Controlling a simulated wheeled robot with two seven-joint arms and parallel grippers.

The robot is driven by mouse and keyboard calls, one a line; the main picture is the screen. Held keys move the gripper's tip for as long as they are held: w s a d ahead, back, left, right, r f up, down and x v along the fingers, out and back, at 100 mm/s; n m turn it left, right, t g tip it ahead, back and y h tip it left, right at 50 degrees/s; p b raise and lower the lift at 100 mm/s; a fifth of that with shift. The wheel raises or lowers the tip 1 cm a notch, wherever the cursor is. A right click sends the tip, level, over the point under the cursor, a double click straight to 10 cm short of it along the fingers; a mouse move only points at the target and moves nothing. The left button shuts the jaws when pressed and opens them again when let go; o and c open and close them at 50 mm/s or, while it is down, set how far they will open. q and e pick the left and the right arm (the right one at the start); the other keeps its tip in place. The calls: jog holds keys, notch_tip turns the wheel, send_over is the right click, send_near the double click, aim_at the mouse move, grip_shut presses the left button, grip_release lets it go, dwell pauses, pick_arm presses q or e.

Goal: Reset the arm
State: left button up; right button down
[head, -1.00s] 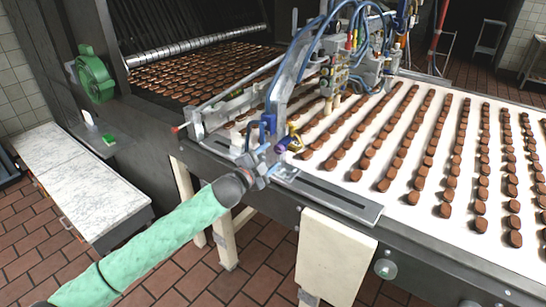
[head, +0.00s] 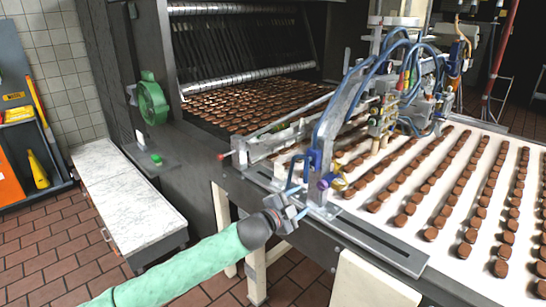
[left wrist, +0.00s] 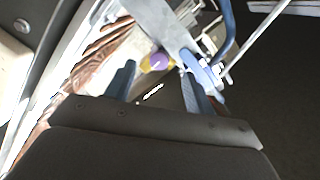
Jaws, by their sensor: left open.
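My green-sleeved left arm comes in from the lower left of the head view. My left gripper (head: 290,208) is open and empty, just off the near edge of the conveyor machine. A purple and yellow knob (head: 328,182) on the machine's metal bracket is up and right of the gripper. In the left wrist view the two fingers (left wrist: 157,88) are spread apart, and the same knob (left wrist: 157,62) shows between and beyond their tips without visible contact. My right gripper is not in view.
Rows of brown sweets lie on the white conveyor belt (head: 410,234). Blue hoses and a nozzle head (head: 395,105) stand over it. A green wheel (head: 152,98) and a marble-topped counter (head: 125,195) are at left. Tiled floor is open in front.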

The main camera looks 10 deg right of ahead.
pick_arm(q)
jog(key=w+a+n+t+y, duration=0.2)
jog(key=w+a+n+y, duration=0.65)
jog(key=a, duration=0.45)
jog(key=s+a+f+n+g+y, duration=0.1)
jog(key=s+a+f+n, duration=0.1)
jog(key=a+f, duration=0.35)
jog(key=s+a+f+n+g+y, duration=0.1)
jog(key=s+a+f+n+g, duration=0.1)
jog(key=f, duration=0.7)
jog(key=s+a+f+n+g+y, duration=0.1)
jog(key=s+a+f+n, duration=0.2)
jog(key=f, duration=0.5)
jog(key=s+a+f+n+g+y, duration=0.1)
jog(key=s+a+f+n+g, duration=0.3)
jog(key=s+f, duration=1.05)
jog(key=s+a+f+m+g, duration=0.15)
jog(key=s+a+f, duration=0.45)
jog(key=s+f, duration=0.9)
jog(key=s+f+g, duration=0.1)
jog(key=s+f, duration=0.1)
jog(key=s, duration=0.6)
jog(key=s+d+f+n+g, duration=0.1)
jog(key=s+f, duration=0.2)
jog(key=s, duration=0.6)
jog(key=shift+s+f, duration=0.15)
jog(key=shift+f, duration=0.15)
jog(key=shift+d+g, duration=0.1)
jog(key=shift+g, duration=0.15)
